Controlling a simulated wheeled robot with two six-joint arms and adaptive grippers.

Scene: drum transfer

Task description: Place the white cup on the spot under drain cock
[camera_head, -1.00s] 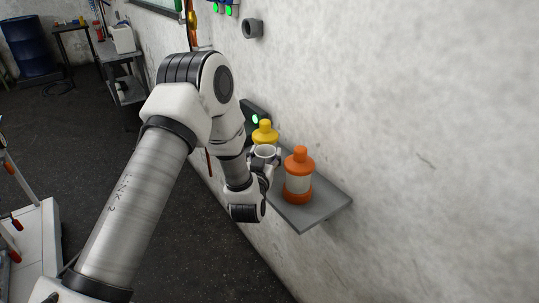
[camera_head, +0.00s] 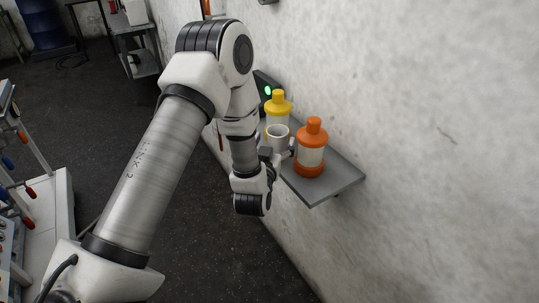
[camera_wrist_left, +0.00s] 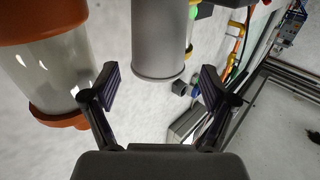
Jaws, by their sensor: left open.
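The white cup (camera_head: 278,132) stands on a grey wall shelf, between a yellow bottle and an orange bottle. My left gripper (camera_head: 279,152) is at the near side of the cup, with its fingers open on either side of it. In the left wrist view the cup (camera_wrist_left: 158,45) shows as a grey cylinder between and beyond the open fingers of my left gripper (camera_wrist_left: 158,88). A gap shows on both sides, so the fingers do not appear to grip it. I cannot make out the drain cock or the spot under it. My right gripper is not in view.
The orange bottle (camera_head: 311,148) stands close to the right of the cup, and also shows in the left wrist view (camera_wrist_left: 48,70). The yellow-capped bottle (camera_head: 278,106) is just behind. The grey shelf (camera_head: 335,180) is bare at its near right end. A concrete wall (camera_head: 430,120) bounds the right.

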